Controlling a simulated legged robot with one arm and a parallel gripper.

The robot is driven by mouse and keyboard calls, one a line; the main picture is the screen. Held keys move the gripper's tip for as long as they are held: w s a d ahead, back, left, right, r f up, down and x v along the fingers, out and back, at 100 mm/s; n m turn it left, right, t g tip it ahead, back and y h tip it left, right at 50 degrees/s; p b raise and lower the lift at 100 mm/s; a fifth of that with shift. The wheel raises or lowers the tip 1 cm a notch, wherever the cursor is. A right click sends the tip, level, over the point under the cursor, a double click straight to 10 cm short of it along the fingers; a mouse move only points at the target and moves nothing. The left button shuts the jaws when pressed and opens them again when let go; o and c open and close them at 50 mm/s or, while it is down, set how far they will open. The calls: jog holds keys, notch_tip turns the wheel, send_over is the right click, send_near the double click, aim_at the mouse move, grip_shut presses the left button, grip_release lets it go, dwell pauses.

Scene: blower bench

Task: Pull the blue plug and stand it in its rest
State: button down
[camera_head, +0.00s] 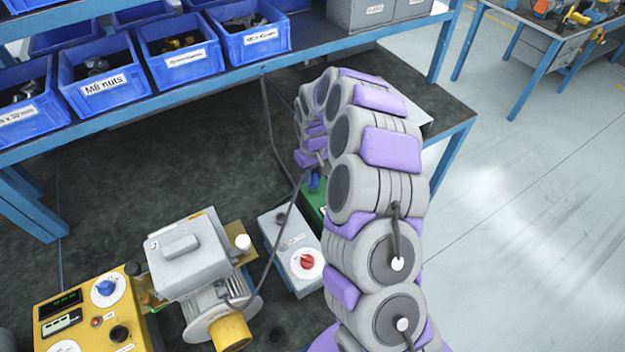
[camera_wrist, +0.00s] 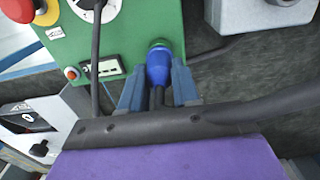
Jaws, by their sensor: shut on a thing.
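The blue plug (camera_wrist: 158,68) sits between the two fingers of my gripper (camera_wrist: 159,86) in the wrist view, with its dark cable running back under the wrist. My gripper is shut on it. The plug's front end meets a dark green round socket (camera_wrist: 159,44) on the green box (camera_wrist: 120,28); I cannot tell how deep it sits. In the head view the plug (camera_head: 314,183) shows small at the green box (camera_head: 312,204), partly behind my arm. I cannot pick out the rest for the plug in either view.
Left of the green box stand a grey box with a red knob (camera_head: 307,261), a grey motor (camera_head: 190,255) and a yellow panel (camera_head: 98,305). A dark cable (camera_head: 268,125) crosses the bench. A shelf of blue bins (camera_head: 178,61) overhangs the back. The bench's middle left is clear.

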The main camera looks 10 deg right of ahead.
jog(key=shift+r, duration=0.5)
jog(key=shift+r+p, duration=0.9)
jog(key=shift+r, duration=0.7)
